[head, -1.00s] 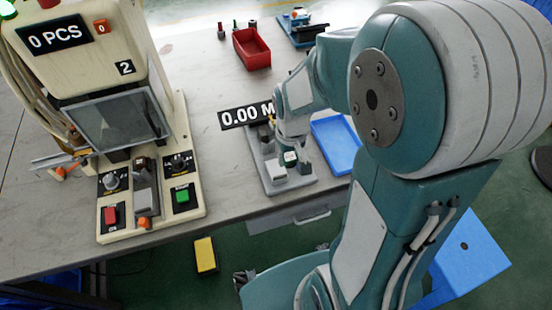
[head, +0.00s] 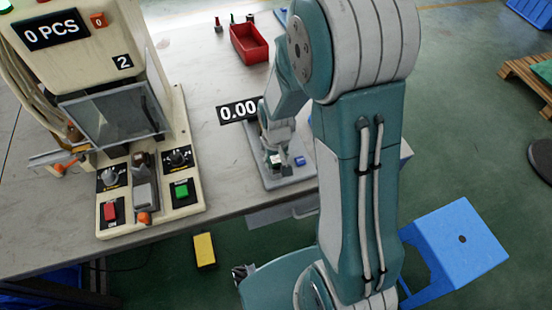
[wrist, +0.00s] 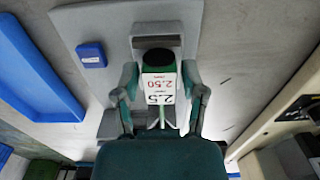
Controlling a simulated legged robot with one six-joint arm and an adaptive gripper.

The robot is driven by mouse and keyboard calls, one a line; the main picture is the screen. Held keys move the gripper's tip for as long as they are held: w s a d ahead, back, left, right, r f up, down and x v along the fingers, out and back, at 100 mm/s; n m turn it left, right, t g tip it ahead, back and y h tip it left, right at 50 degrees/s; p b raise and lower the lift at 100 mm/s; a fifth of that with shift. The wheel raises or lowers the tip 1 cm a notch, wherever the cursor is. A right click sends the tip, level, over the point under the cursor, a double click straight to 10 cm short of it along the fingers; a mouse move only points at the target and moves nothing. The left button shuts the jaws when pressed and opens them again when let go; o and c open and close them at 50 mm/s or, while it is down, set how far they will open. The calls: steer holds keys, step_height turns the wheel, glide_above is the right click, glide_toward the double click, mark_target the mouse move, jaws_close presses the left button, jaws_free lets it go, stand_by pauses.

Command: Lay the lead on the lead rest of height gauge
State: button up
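The height gauge is a grey plate (head: 268,172) on the bench with a black display (head: 238,111) reading 0.00. In the wrist view its plate (wrist: 85,22) carries a pale block (wrist: 158,28) with a dark slot. My gripper (head: 275,158) is over the plate. In the wrist view my gripper (wrist: 160,78) has a finger on each side of a dark-topped piece with a white, green and red label (wrist: 160,85) reading 2.50. I take this piece to be the lead; its underside and any contact with the gauge are hidden.
A blue block (head: 300,161) sits on the gauge plate. A cream machine (head: 150,190) with buttons stands left. A red bin (head: 249,42) is behind. A blue tray (wrist: 35,75) shows left in the wrist view. A blue stool (head: 455,240) stands on the floor.

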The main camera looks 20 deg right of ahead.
steer(key=shift+d, duration=0.1)
steer(key=shift+r, duration=0.15)
step_height(320, 180, up, 11)
steer(key=s+r+t, duration=0.5)
steer(key=s+r, duration=0.9)
steer(key=r, duration=0.1)
steer(key=shift+r+t, duration=0.15)
steer(key=shift+t, duration=0.15)
